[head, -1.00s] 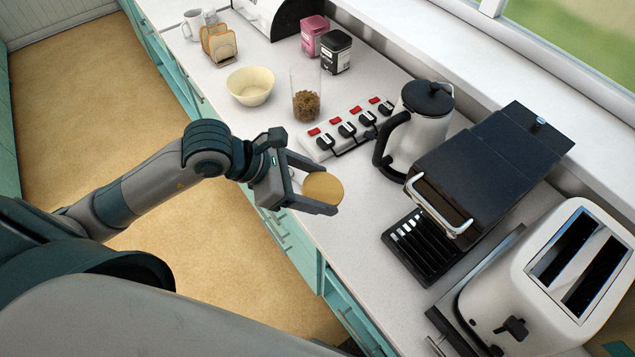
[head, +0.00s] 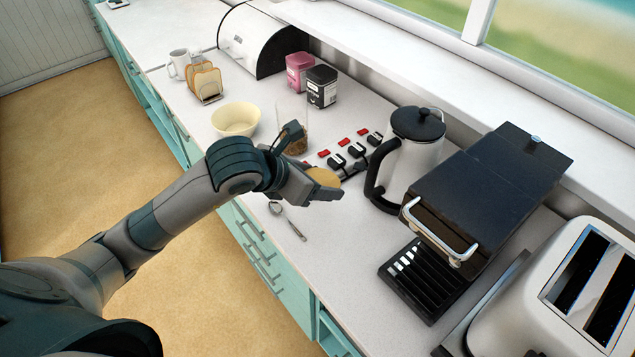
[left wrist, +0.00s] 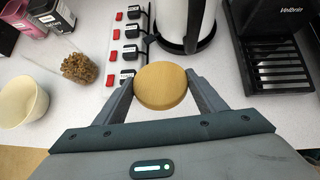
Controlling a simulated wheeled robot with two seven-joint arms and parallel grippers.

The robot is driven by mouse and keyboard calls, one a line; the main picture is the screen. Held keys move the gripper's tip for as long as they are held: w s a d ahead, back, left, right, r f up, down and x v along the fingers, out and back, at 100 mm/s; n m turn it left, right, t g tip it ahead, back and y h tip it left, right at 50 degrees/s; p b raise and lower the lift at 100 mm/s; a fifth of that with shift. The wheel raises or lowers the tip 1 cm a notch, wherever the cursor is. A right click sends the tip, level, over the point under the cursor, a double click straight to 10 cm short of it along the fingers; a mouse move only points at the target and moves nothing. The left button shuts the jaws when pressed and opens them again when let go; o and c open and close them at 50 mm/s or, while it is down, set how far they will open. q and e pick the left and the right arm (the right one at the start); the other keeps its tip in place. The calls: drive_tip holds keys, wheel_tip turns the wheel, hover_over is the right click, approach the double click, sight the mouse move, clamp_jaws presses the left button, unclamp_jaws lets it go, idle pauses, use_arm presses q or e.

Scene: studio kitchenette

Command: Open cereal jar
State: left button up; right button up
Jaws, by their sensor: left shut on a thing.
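The cereal jar (head: 291,108) is a clear glass cylinder with brown cereal in its bottom. It stands on the counter with its top uncovered, partly hidden behind my left gripper in the head view. It also shows in the left wrist view (left wrist: 79,67), left of the gripper. My left gripper (head: 318,168) is shut on a round tan lid (head: 325,177), held above the counter on the near side of the jar. The lid sits between both fingertips in the left wrist view (left wrist: 160,87), apart from the jar. My right gripper is not in view.
A cream bowl (head: 236,119) stands left of the jar. A spoon (head: 289,222) lies near the front edge, where the counter is mostly clear.

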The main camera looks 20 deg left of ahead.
use_arm(q)
drive_tip(key=w+n+y, duration=0.1)
drive_tip(key=w+r+n+b, duration=0.1)
drive_tip(key=w, duration=0.1)
drive_tip(key=w+a+n+y+b, duration=0.1)
drive_tip(key=shift+w+r+n+t+y, duration=0.3)
drive_tip(key=shift+w+r+t, duration=0.05)
drive_tip(key=shift+r+t, duration=0.05)
drive_tip(key=shift+w+a+r+n+y+b, duration=0.25)
drive_tip(key=shift+w+r+n+y+b, duration=0.25)
drive_tip(key=shift+w+r+n, duration=0.15)
drive_tip(key=shift+s, duration=0.1)
